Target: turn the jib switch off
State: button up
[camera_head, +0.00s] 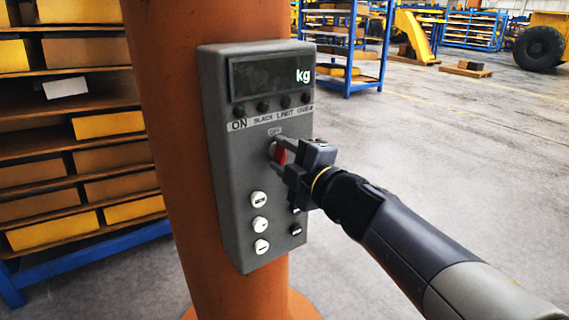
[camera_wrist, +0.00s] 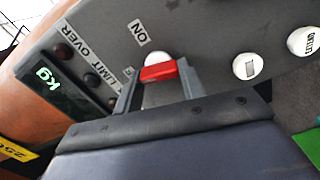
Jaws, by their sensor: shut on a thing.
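The jib switch is a red handle (camera_head: 280,153) on the front of a grey control box (camera_head: 228,190). In the wrist view the red handle (camera_wrist: 158,71) lies across a white round base. My gripper (camera_head: 281,157) reaches in from the right and is shut on the red handle, one finger on each side. An ON label (camera_wrist: 139,32) shows in the wrist view. The fingers hide part of the switch, so its exact setting is hard to tell.
The box is fixed to an orange column (camera_head: 172,150). Above the switch are a dark kg display (camera_head: 270,75) and several lamps. White buttons (camera_head: 260,224) sit below it. Shelves (camera_head: 75,140) stand at the left. The floor at the right is open.

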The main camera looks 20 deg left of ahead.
jog(key=shift+f+n+b, duration=0.1)
jog(key=shift+n+b, duration=0.4)
jog(key=shift+n, duration=0.7)
jog(key=o, duration=1)
jog(key=p+v, duration=0.1)
jog(key=v, duration=1)
jog(key=shift+a, duration=0.1)
